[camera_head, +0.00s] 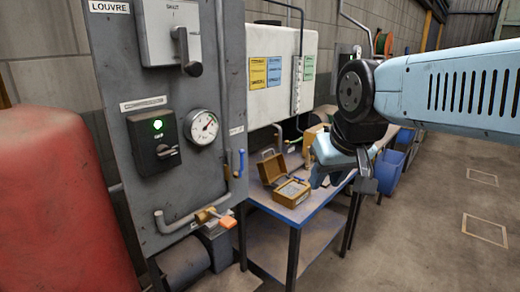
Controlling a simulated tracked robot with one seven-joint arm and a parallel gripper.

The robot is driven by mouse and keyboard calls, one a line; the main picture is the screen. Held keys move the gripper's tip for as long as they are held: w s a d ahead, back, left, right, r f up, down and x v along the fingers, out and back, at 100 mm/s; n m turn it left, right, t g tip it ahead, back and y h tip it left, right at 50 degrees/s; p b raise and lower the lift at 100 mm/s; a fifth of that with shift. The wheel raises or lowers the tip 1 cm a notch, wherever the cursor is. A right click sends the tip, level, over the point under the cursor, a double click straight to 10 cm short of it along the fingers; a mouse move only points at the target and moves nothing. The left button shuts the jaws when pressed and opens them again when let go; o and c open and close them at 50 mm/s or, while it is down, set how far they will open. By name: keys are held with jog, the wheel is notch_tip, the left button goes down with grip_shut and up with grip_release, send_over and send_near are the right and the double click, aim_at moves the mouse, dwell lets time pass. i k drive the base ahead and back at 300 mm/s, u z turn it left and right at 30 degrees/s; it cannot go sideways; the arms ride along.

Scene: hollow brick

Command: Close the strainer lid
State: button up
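I cannot clearly identify a strainer lid. A dark grey cylinder (186,262) lies below the grey panel at the lower left, beside a pipe fitting with an orange handle (227,223); whether it is the strainer I cannot tell. A brown box (285,182) with its lid standing open sits on the blue-edged table. My gripper (345,178) hangs in the air at the right of the centre, in front of the table's right part and apart from the box and the cylinder. Its fingers are mostly hidden by its own body, so its opening is unclear.
The grey panel (105,60) carries a dial gauge (202,127), a switch box with a green light (153,145) and a lever. A red tank (60,200) fills the left. The table (262,207) stands behind. Open floor (440,250) lies at the right.

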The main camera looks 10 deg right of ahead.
aim_at(271, 169)
jog(key=z, duration=0.1)
jog(key=i, duration=0.95)
jog(key=u, duration=0.1)
